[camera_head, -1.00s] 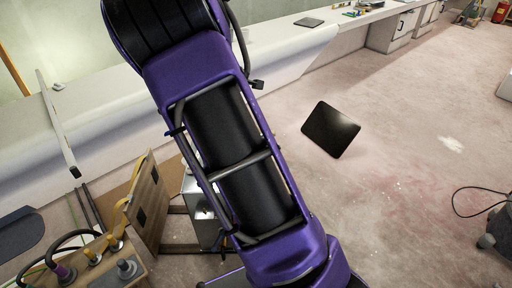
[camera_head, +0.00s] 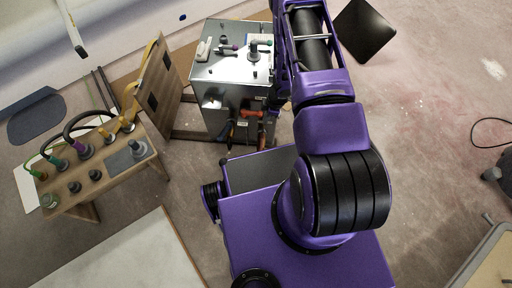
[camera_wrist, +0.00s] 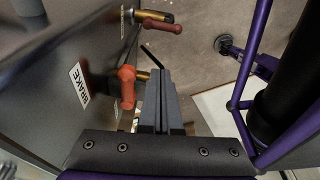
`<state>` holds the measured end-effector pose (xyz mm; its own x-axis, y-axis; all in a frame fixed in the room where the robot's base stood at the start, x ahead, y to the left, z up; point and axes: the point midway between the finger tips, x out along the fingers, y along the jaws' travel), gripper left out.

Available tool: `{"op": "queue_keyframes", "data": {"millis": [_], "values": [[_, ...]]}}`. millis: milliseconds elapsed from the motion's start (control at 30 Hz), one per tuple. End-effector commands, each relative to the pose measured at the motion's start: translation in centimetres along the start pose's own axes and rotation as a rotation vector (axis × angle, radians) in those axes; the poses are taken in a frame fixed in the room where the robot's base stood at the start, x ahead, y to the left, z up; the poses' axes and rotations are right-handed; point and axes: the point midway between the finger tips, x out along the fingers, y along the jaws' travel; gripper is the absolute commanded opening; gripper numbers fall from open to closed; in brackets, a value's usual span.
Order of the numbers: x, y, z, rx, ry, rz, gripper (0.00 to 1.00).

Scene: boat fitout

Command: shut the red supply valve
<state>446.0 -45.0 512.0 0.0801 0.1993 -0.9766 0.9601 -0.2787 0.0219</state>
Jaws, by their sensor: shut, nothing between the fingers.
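A metal cabinet (camera_head: 213,70) stands in the middle of the head view, with valves on its front side. A red lever handle (camera_head: 252,113) lies across that side. In the wrist view, an orange-red handle (camera_wrist: 127,86) on a brass stem sits beside a label reading "BRAKE" (camera_wrist: 79,85). A darker red handle (camera_wrist: 160,23) with brass fittings is further up. I cannot tell for sure which is the supply valve. My gripper (camera_wrist: 158,75) is shut and empty, just right of the orange-red handle; whether they touch is unclear. In the head view my arm hides the gripper.
A wooden bench (camera_head: 110,165) with hoses and colored fittings stands left of the cabinet, with an upright wooden panel (camera_head: 165,85) between. A black flat panel (camera_head: 364,30) is at upper right. Open floor (camera_head: 430,110) lies to the right.

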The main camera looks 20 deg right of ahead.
Motion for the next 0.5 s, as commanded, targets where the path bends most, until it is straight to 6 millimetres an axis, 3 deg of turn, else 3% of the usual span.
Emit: {"op": "queue_keyframes", "data": {"millis": [33,200,500], "values": [[1.4,-0.2,0.2,0.024,0.023,-0.003,0.0],[3.5,-0.2,0.1,0.08,0.078,-0.001,0.0],[4.0,0.0,-0.1,0.105,0.096,0.005,0.0]]}}
